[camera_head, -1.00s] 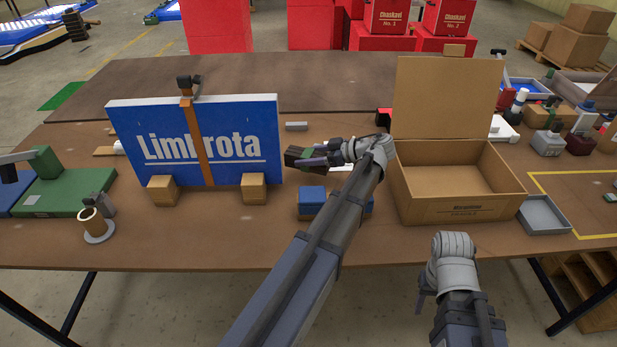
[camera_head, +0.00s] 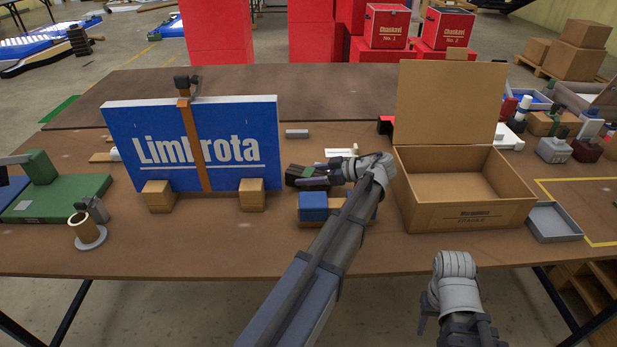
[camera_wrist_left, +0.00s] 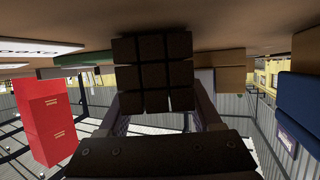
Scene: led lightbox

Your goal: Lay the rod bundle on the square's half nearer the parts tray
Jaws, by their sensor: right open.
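The rod bundle (camera_head: 297,176) is dark, with block-like ends in a grid in the left wrist view (camera_wrist_left: 153,62). My left gripper (camera_head: 316,178) is shut on it, with one finger on each side of the bundle in the left wrist view. The bundle is low over the table behind the blue block; whether it touches the table I cannot tell. My right gripper (camera_head: 424,318) is open in front of the table edge, partly hidden by its wrist. A yellow-outlined square (camera_head: 592,203) lies at the right, cut by the frame. A grey shallow tray (camera_head: 554,222) sits at its left edge.
An open cardboard box (camera_head: 465,216) stands between my left gripper and the square. The blue Limbrota panel (camera_head: 230,150) stands left of the bundle.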

